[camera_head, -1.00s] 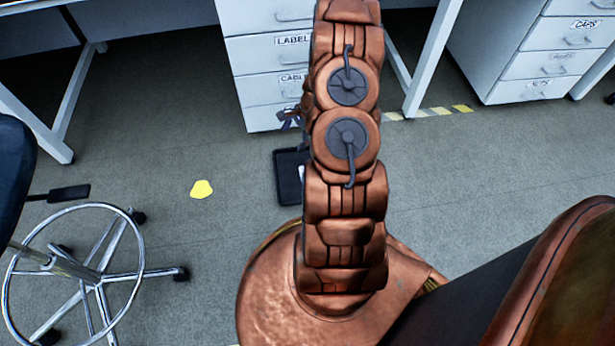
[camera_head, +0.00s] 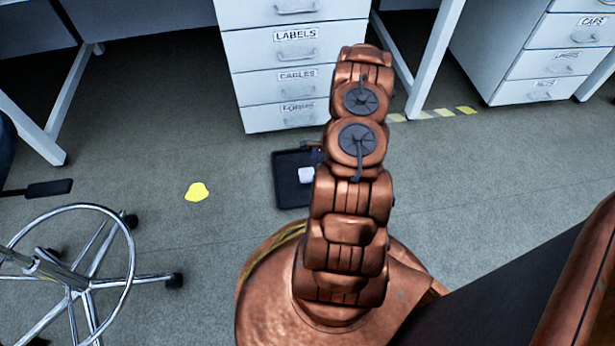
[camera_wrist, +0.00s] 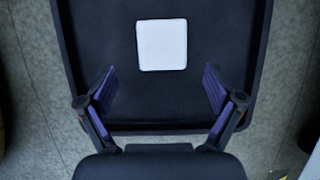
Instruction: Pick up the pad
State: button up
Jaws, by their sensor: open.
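The pad is a small white square (camera_wrist: 162,45) lying flat on a dark tray (camera_wrist: 262,30). In the head view the pad (camera_head: 306,175) and the tray (camera_head: 284,190) are on the floor, partly hidden by my arm. My gripper (camera_wrist: 160,84) is open and empty over the near part of the tray in the wrist view. The pad lies just beyond the fingertips, about midway between them. In the head view my gripper is mostly hidden behind the arm. The height of the fingers above the tray is hard to tell.
A white drawer cabinet (camera_head: 285,95) stands just behind the tray. A chair base (camera_head: 85,275) is at the left, with a yellow patch (camera_head: 196,192) on the floor between. Desk legs and another drawer cabinet (camera_head: 540,60) are at the right. The floor around the tray is mostly clear.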

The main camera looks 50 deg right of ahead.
aim_at(309, 174)
jog(key=b+x, duration=0.2)
jog(key=x, duration=0.2)
jog(key=shift+w+a, duration=0.1)
jog(key=shift+w, duration=0.1)
jog(key=c, duration=0.9)
